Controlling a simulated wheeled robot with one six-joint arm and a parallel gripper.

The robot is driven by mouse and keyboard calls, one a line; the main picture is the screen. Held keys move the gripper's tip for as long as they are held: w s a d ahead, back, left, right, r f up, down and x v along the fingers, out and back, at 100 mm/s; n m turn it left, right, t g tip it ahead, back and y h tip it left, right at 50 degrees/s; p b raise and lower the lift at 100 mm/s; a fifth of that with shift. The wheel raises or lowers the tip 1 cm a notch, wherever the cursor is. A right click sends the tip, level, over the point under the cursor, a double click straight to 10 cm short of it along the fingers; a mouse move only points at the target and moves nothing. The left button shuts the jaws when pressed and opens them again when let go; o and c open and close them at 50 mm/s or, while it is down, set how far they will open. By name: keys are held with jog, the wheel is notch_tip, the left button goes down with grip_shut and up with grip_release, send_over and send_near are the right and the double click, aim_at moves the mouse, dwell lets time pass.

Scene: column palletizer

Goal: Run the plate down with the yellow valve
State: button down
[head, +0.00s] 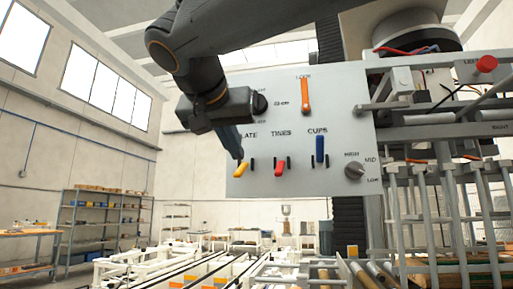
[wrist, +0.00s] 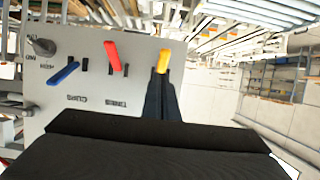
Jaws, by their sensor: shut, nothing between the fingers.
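The yellow valve lever (head: 241,169) sits at the lower left of the grey control panel (head: 345,100), under the partly hidden PLATE label. Its tip points down and left in the head view. My gripper (head: 238,156) is shut and empty, with its fingertips at the upper end of the yellow lever. In the wrist view the yellow lever (wrist: 163,60) shows just beyond the closed fingertips (wrist: 160,78). I cannot tell whether they touch it. The plate itself cannot be made out.
A red lever (head: 280,168) under TINES and a blue lever (head: 319,148) under CUPS stand to the right. An orange LOCK lever (head: 305,95) is above, and a speed knob (head: 354,170) is at lower right. A railed frame (head: 440,220) stands right; free air lies left of the panel.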

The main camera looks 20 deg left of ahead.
jog(key=shift+r+p, duration=0.35)
jog(key=shift+r, duration=0.3)
jog(key=s+d, duration=0.1)
jog(key=s, duration=1)
jog(key=shift+s+d+r, duration=0.15)
jog(key=shift+s+r, duration=0.1)
jog(key=shift+r, duration=0.1)
